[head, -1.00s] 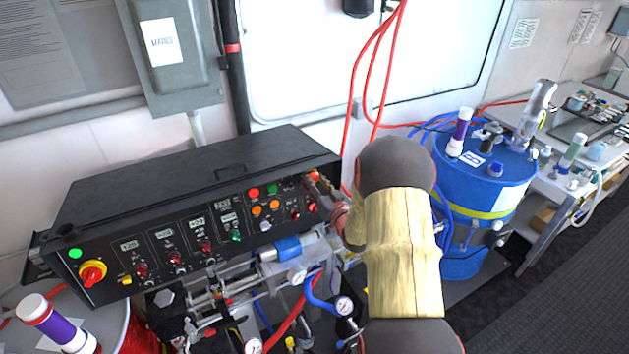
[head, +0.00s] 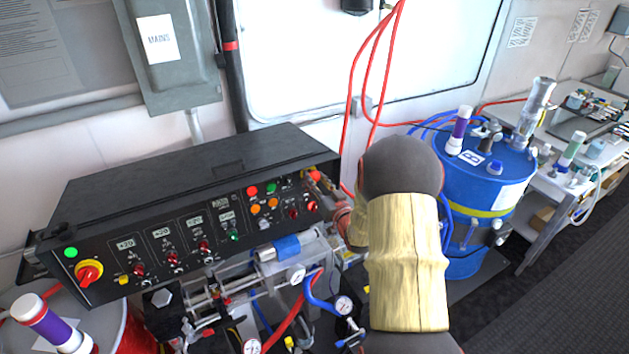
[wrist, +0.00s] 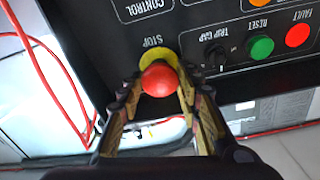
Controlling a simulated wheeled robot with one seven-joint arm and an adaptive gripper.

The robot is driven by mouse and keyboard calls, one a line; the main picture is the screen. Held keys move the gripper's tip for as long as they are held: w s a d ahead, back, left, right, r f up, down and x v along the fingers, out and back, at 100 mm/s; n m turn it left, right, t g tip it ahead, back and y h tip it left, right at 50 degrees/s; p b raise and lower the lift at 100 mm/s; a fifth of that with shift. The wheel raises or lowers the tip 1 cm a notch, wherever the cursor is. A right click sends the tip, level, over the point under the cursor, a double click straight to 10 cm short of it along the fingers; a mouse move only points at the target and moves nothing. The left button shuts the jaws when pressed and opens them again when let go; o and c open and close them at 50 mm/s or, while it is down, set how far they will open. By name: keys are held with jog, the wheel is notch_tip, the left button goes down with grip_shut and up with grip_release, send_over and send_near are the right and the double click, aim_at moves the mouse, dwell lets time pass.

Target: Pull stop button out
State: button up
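The stop button (wrist: 160,79) is a red round knob on a yellow base, under an upside-down STOP label in the wrist view. In the head view it shows as a small red spot (head: 316,175) at the right end of the black control panel (head: 120,268). My gripper (wrist: 159,88) has one finger on each side of the red knob, both close against it, and looks shut on it. In the head view my gripper (head: 321,188) is at the panel's right end, partly hidden by my arm. How far the knob stands out is hard to tell.
A green reset button (wrist: 262,48), a red fault button (wrist: 298,35) and a black selector (wrist: 215,55) sit beside the stop button. Red hoses (head: 358,100) hang behind my arm. A blue drum (head: 483,185) stands at the right. Pipes and gauges (head: 344,306) lie below the panel.

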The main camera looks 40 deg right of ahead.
jog(key=o, duration=0.5)
jog(key=shift+s, duration=0.1)
jog(key=v, duration=1.2)
